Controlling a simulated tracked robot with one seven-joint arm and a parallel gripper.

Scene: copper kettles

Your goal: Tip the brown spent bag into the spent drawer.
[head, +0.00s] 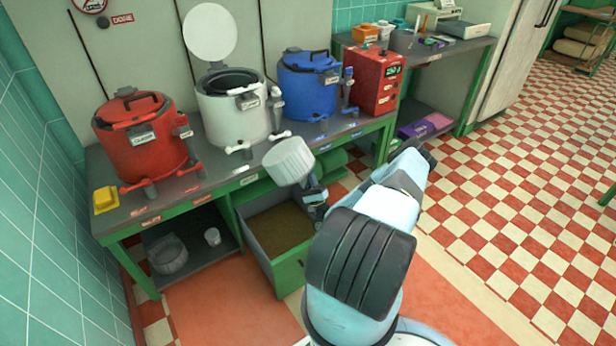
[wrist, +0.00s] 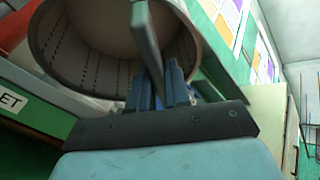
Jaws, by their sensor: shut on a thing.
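My gripper (head: 312,192) is shut on the grey handle (wrist: 146,40) of a pale round basket (head: 289,161). The basket is tilted and held in the air above the open spent drawer (head: 290,272). The drawer is green-fronted, pulled out below the bench, and its inside is brown. In the wrist view the basket (wrist: 75,62) shows a wall with rows of small slots and a smooth brownish round area. I cannot tell whether that area is the brown spent bag or the basket's bottom. No separate bag is clearly visible in the head view.
A red kettle (head: 140,140), an open white kettle (head: 232,115) and a blue kettle (head: 308,85) stand on the bench behind. A red control box (head: 375,82) stands at their right. A yellow block (head: 105,200) sits at the bench's left end. The checkered floor at right is clear.

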